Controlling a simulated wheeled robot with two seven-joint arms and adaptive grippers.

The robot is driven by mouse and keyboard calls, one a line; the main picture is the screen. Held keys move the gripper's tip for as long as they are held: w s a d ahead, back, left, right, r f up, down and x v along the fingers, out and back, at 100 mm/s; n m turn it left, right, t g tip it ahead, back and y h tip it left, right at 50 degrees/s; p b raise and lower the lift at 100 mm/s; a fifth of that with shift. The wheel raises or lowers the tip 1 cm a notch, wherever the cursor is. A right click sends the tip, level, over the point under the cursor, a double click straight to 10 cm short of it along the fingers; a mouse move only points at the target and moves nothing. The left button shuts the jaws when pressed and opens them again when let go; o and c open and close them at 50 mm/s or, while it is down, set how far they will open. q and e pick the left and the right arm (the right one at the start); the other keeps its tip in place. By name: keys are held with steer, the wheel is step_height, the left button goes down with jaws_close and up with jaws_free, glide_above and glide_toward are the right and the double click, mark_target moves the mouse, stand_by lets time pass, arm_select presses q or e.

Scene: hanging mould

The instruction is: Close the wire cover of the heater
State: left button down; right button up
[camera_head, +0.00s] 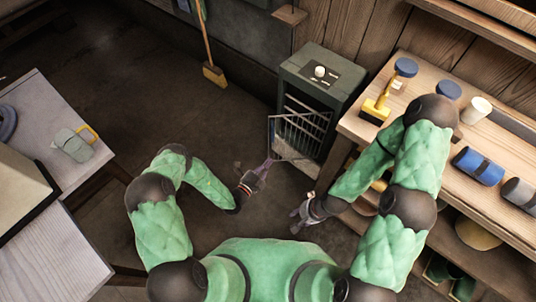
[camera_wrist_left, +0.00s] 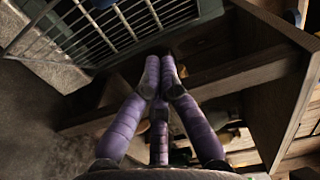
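The heater (camera_head: 318,72) is a grey-green cabinet against the wooden wall. Its wire cover (camera_head: 301,131) is a pale grid at the front, standing ajar with its left edge out from the body. My left gripper (camera_head: 268,164) is just in front of the cover's lower left part. In the left wrist view its purple fingers (camera_wrist_left: 160,72) are drawn together at the tips with nothing seen between them; the wire cover (camera_wrist_left: 112,30) is just beyond. I cannot tell whether they touch. My right gripper (camera_head: 298,217) hangs low beside the workbench, away from the heater; its fingers are too small to read.
A white table (camera_head: 50,125) is at left. A broom (camera_head: 212,70) leans behind. Floor left of the heater is clear.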

arm_select(q)
steer(key=w+d+b, duration=0.2)
steer(key=w+b, duration=0.1)
steer(key=w, duration=0.7)
steer(key=shift+w+d+b, duration=0.15)
steer(key=shift+w+b, duration=0.05)
steer(key=shift+b, duration=0.15)
